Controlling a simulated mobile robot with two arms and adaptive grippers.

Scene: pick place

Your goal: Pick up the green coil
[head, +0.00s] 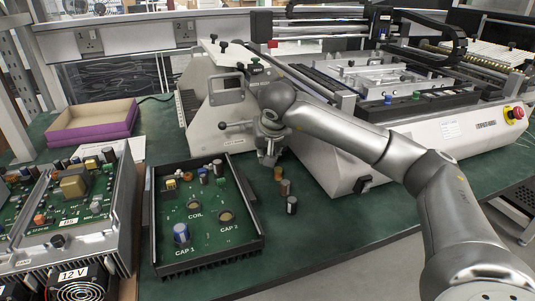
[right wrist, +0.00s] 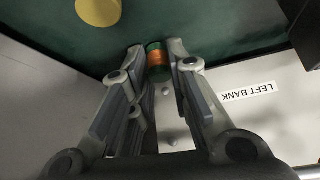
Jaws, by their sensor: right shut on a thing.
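The green coil (right wrist: 157,64), a small green cylinder with a copper-orange winding band, sits between the fingertips of my right gripper in the right wrist view. My right gripper (right wrist: 158,66) is shut on it. The tray (head: 255,243) holds a green board with spots marked COIL, CAP 1 and CAP 2. My left gripper is not in view.
Several small loose parts, including a dark capacitor (head: 291,205), stand on the bench (head: 330,225) right of the tray. A tan cylinder (right wrist: 98,9) shows in the right wrist view. A grey machine (head: 222,125) stands close behind my gripper. A purple box (head: 92,125) is at left.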

